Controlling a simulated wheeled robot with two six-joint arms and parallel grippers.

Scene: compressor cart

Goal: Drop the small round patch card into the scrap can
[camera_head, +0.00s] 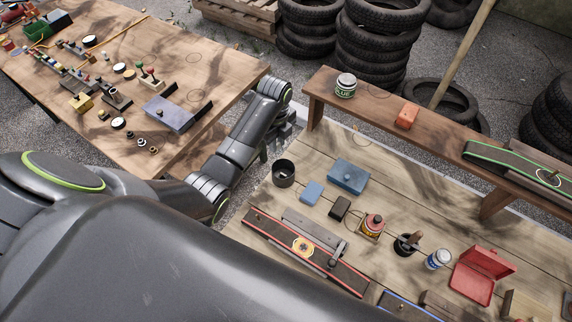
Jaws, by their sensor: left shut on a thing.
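My left gripper (281,138) hangs at the end of my left arm, over the near-left edge of the work table, just behind and above a dark open can (284,180). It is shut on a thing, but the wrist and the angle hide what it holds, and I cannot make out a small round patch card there. The dark can, which looks like the scrap can, stands upright at the table's left end. My right gripper is not in view.
Next to the can are a light blue block (312,192), a blue box (348,176) and a black block (340,207). A raised shelf (376,112) with a glue tin (346,85) runs behind. Another crowded table (215,70) stands left, across a gap.

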